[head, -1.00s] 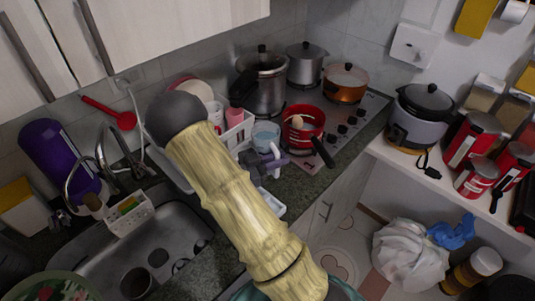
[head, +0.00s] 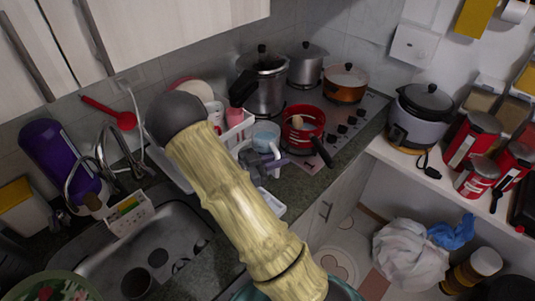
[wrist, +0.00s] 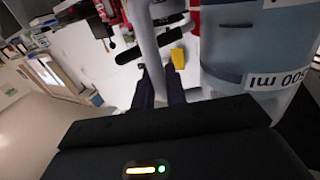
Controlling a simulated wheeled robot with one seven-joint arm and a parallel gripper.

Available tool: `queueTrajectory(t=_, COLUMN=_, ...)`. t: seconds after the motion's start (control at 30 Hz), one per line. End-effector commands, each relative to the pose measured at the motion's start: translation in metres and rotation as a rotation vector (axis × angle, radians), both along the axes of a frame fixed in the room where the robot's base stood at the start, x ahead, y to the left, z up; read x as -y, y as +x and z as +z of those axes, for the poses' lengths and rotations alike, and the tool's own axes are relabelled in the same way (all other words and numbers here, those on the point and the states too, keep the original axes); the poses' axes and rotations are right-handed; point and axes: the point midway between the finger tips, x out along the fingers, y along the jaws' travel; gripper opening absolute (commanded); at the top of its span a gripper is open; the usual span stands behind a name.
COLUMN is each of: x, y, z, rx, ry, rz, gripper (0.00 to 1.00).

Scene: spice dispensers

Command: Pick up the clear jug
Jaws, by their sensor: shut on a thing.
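The clear jug (head: 266,131) is a bluish see-through vessel on or just above the counter, between the dish rack and the red pot. In the wrist view its body (wrist: 250,50) fills the right side, with a "500 ml" label. Its pale handle (wrist: 147,42) runs down between my dark fingers. My gripper (head: 268,160) is at the near side of the jug, shut on its handle. My arm hides part of the counter and rack. I cannot tell whether the jug's base touches the counter.
A red pot (head: 303,128) stands close right of the jug on the stove. A white dish rack (head: 236,133) is close on the left. A pressure cooker (head: 266,90) stands behind. The sink (head: 150,245) is at the lower left. A rice cooker (head: 421,115) sits on the right shelf.

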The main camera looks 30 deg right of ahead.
Motion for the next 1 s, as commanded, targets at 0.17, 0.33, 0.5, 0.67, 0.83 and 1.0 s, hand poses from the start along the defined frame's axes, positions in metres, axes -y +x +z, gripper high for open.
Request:
queueTrajectory(t=0.17, x=0.000, y=0.000, z=0.000, rx=0.000, ry=0.000, rz=0.000, gripper=0.00)
queueTrajectory(t=0.33, x=0.000, y=0.000, z=0.002, rx=0.004, ry=-0.003, rz=-0.001, gripper=0.00)
queueTrajectory(t=0.5, x=0.000, y=0.000, z=0.002, rx=0.003, ry=-0.003, rz=-0.001, gripper=0.00)
queueTrajectory(t=0.67, x=0.000, y=0.000, z=0.002, rx=0.003, ry=-0.002, rz=-0.001, gripper=0.00)
queueTrajectory(t=0.83, x=0.000, y=0.000, z=0.005, rx=0.003, ry=-0.002, rz=-0.001, gripper=0.00)
queueTrajectory(t=1.0, x=0.000, y=0.000, z=0.012, rx=0.005, ry=-0.003, rz=-0.001, gripper=0.00)
